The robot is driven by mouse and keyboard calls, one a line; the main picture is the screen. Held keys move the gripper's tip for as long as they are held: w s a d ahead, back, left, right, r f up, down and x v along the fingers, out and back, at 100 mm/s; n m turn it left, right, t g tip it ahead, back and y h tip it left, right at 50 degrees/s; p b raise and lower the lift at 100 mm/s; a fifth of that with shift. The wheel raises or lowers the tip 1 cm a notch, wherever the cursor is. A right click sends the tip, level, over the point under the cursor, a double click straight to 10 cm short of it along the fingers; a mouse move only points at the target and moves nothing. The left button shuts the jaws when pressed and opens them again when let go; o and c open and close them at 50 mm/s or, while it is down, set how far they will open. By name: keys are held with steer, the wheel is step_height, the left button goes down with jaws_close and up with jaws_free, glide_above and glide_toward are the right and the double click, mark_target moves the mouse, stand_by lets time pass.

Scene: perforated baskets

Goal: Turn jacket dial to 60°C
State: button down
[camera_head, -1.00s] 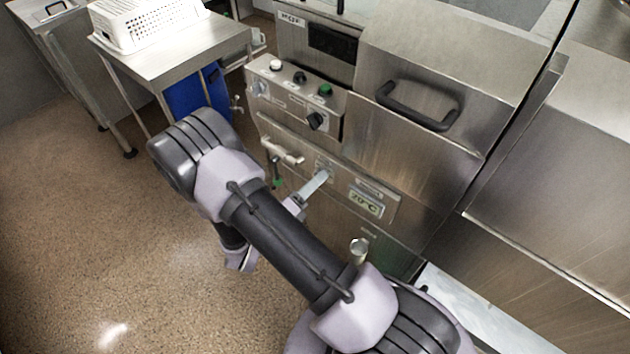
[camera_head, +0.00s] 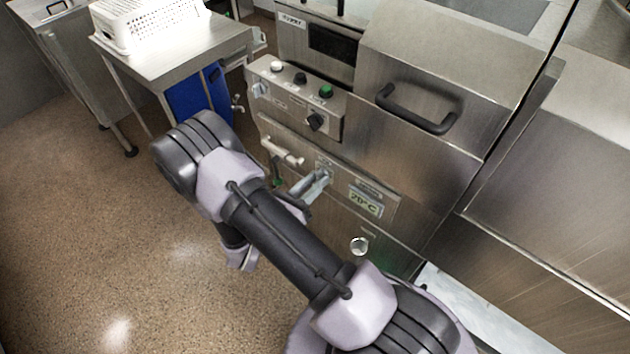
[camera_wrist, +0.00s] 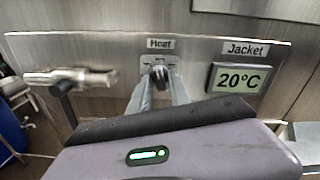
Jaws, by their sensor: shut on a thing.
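The jacket dial (camera_wrist: 160,73) is a small dark knob under a "Heat" label on the steel front panel. My gripper (camera_wrist: 160,84) is shut on it, with one finger on each side. In the head view my gripper (camera_head: 322,178) reaches the same panel, and the knob is mostly hidden behind the fingers. The jacket display (camera_wrist: 240,78) to the right of the dial reads 20°C. It also shows in the head view (camera_head: 365,203).
A valve handle (camera_wrist: 72,76) sticks out left of the dial. Above are a row of buttons, a black knob (camera_head: 315,121) and a lid with a black handle (camera_head: 417,110). A round metal fitting (camera_head: 359,246) projects below. A side table (camera_head: 180,52) holds a white perforated basket (camera_head: 147,22).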

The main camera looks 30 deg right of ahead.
steer(key=shift+m, duration=1.5)
steer(key=c, duration=1.5)
jaws_free()
steer(key=shift+o, duration=0.2)
steer(key=p+v, duration=0.3)
steer(key=v, duration=1.4)
steer(key=shift+a, duration=0.25)
